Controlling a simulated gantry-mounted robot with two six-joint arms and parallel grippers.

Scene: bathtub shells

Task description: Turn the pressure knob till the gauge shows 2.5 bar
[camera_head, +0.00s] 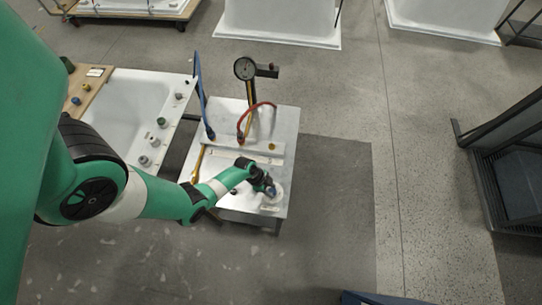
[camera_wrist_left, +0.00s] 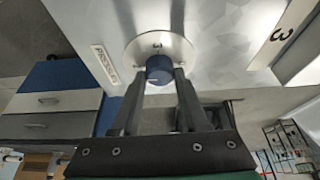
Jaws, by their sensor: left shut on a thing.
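The pressure knob (camera_wrist_left: 159,68) is a blue round knob on a pale disc, seen between the two fingers in the left wrist view. A label plate lies beside the disc. My left gripper (camera_head: 270,185) is over the front right of the metal bench top in the head view. In the left wrist view my left gripper (camera_wrist_left: 160,82) is shut on the knob, one finger on each side. The gauge (camera_head: 245,68) is a round dial on a post at the back of the bench; its needle reading is too small to tell. My right gripper is not in view.
The metal bench (camera_head: 285,135) carries a red hose (camera_head: 243,122) and a blue hose (camera_head: 201,90). A white tub shell (camera_head: 135,108) with several fittings stands at its left. A dark rack (camera_head: 510,165) stands far right; the floor between is clear.

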